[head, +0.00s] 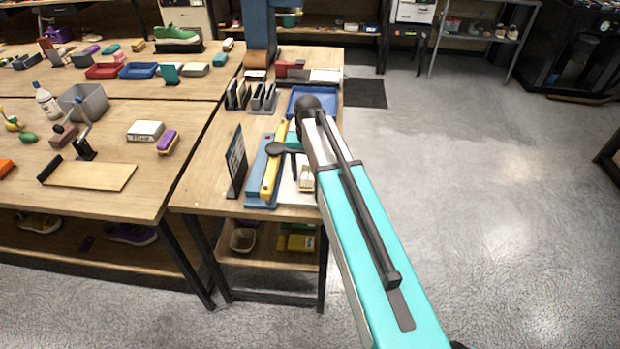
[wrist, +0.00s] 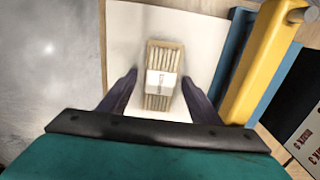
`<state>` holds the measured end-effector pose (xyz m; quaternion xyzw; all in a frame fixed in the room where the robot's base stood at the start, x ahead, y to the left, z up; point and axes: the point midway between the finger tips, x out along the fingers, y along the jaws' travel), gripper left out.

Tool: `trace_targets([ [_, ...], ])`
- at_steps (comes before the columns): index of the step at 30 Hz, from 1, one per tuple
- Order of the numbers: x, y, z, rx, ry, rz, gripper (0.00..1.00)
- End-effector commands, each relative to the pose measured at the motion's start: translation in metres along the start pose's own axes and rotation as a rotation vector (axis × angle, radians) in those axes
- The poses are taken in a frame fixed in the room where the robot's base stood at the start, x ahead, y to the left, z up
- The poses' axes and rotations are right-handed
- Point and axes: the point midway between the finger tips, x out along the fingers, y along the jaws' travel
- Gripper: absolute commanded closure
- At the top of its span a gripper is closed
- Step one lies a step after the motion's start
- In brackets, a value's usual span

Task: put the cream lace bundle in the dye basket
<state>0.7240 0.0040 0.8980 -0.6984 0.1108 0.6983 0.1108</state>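The cream lace bundle (wrist: 163,62) lies on a white board (wrist: 205,40) in the wrist view. It has a pale band around its middle. In the head view the bundle (head: 306,181) is small and partly hidden near the front of the narrow table. My gripper (wrist: 159,78) is open, with one dark finger on each side of the bundle and a visible gap at both sides. I cannot tell its exact height above the board. A pale basket (head: 242,240) sits on the lower shelf of the narrow table; I cannot tell whether it is the dye basket.
A yellow bar (wrist: 262,62) and a blue board lie just right of the white board in the wrist view. In the head view a dark upright sign (head: 236,162) stands at the table's left. A blue tray (head: 327,98) is farther back. Floor at right is clear.

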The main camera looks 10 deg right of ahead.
Motion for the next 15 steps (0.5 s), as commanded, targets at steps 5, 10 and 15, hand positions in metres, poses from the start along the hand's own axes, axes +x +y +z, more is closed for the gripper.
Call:
trace_targets([
  [5,0.0000,-0.0003,0.0001,0.000,0.000,0.000,0.73],
  [10,0.0000,-0.0004,0.0001,-0.001,0.000,0.000,0.85],
  [15,-0.0005,-0.0006,0.0002,-0.001,0.000,0.000,0.85],
])
